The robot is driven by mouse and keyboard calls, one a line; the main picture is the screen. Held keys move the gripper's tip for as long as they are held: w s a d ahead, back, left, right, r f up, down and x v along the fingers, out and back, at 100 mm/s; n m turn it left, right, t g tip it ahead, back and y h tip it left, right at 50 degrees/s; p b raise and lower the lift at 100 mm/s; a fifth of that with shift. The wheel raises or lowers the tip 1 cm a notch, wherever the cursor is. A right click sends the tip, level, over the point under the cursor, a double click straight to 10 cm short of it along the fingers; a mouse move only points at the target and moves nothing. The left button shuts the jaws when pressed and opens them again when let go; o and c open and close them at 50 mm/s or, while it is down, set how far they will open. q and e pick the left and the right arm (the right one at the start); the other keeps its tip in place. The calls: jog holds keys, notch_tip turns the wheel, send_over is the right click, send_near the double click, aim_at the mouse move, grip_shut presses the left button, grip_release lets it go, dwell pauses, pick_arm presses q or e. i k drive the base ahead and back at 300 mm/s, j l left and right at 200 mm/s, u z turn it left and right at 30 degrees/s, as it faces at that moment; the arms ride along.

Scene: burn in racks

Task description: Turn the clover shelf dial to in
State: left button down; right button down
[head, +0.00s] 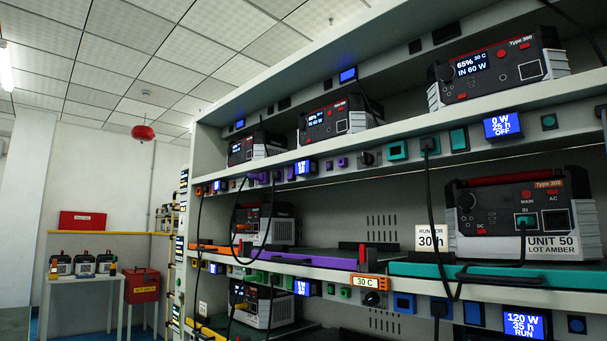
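A black dial (367,158) sits on the front rail of the upper shelf. A second black dial (371,298) sits on the front rail of the middle shelf, under an orange "30 C" tag (368,282). No clover mark is legible, so I cannot tell which shelf is clover, and the dials' settings are too small to read. Neither of my grippers is in view.
The grey rack (395,50) fills the right side. Power units stand on its shelves, including "UNIT 50" (520,215). Black cables (432,200) hang before the rails. A side table (85,277) with several small units and a red box (142,286) stand at left.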

aim_at(367, 159)
jog(key=i+j+z, duration=0.15)
jog(key=i+z, duration=0.15)
jog(key=i+j+z, duration=0.25)
jog(key=i, duration=0.25)
